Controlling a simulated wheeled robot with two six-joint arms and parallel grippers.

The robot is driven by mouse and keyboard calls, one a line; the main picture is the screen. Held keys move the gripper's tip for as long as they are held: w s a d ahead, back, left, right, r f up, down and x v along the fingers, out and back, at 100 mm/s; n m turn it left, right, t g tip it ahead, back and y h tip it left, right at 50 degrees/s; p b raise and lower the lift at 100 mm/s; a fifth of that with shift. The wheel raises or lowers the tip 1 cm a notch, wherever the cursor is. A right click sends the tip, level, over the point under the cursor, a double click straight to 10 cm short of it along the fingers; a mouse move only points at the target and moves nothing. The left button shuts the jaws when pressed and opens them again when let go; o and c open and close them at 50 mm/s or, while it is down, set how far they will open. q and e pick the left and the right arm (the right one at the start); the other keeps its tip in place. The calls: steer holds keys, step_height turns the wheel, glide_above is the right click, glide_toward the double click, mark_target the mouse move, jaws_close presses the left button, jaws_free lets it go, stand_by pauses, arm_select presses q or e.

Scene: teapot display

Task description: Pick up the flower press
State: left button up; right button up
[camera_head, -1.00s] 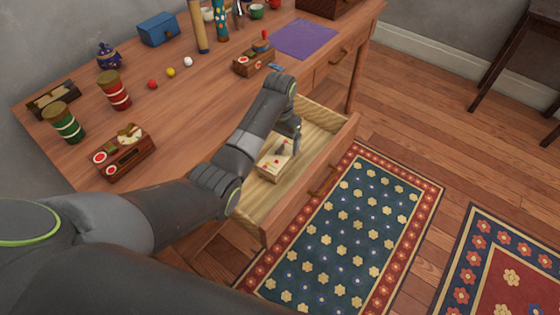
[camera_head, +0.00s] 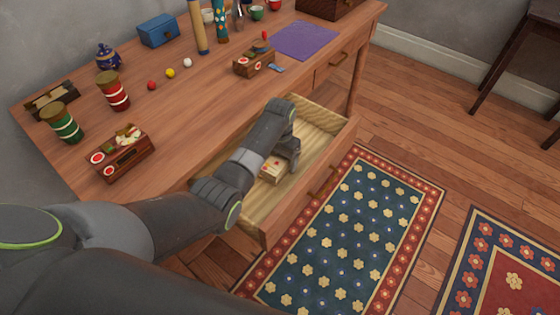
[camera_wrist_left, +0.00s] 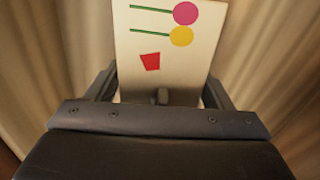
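The flower press (camera_head: 271,168), a pale wooden block, lies in the open drawer (camera_head: 298,204) of the desk. In the left wrist view its cream top (camera_wrist_left: 165,55) shows a pink flower, a yellow flower and a red pot. My left gripper (camera_head: 286,168) is down inside the drawer at the press and hides part of it. In the left wrist view the left gripper (camera_wrist_left: 161,95) is open, its fingers wide apart on either side of the press's near end. Contact with the press cannot be made out. My right gripper is not in view.
The desk top (camera_head: 190,110) carries a wooden box (camera_head: 125,152), striped jars (camera_head: 113,91), small balls, a blue box (camera_head: 158,29) and a purple mat (camera_head: 305,39). The drawer's far end (camera_head: 318,118) is bare. Rugs (camera_head: 350,235) lie on the floor.

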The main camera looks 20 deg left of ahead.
arm_select(q)
steer(key=c, duration=0.9)
